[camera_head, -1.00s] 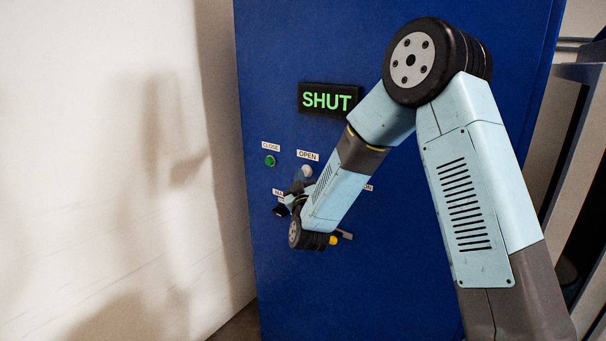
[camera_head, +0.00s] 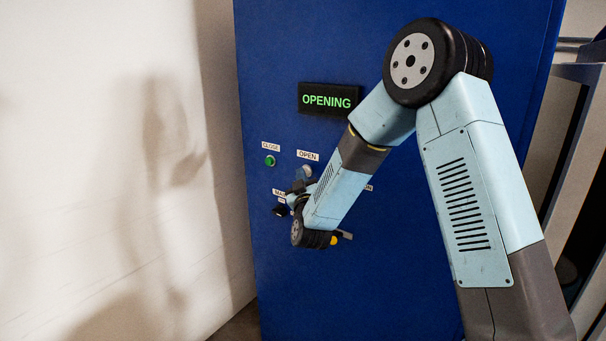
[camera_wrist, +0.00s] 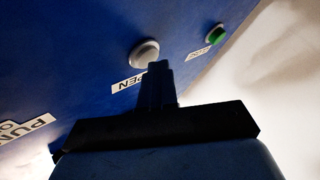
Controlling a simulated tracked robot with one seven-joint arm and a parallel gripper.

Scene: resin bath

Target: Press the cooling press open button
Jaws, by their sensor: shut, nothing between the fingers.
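The blue press cabinet (camera_head: 400,240) carries a display (camera_head: 328,100) that reads OPENING in green. The open button (camera_head: 306,171) is a pale round button under the OPEN label (camera_head: 308,155). In the wrist view the open button (camera_wrist: 145,53) stands just beyond my fingertips. My gripper (camera_wrist: 157,68) is shut and empty, its tip at the lower edge of the button in that view. I cannot tell whether it touches. In the head view my gripper (camera_head: 303,180) is small and partly hidden by my wrist, right at the button.
A green close button (camera_head: 270,160) sits left of the open button and also shows in the wrist view (camera_wrist: 215,35). Further labels and controls lie below, partly behind my arm. A pale wall (camera_head: 100,120) stands to the left.

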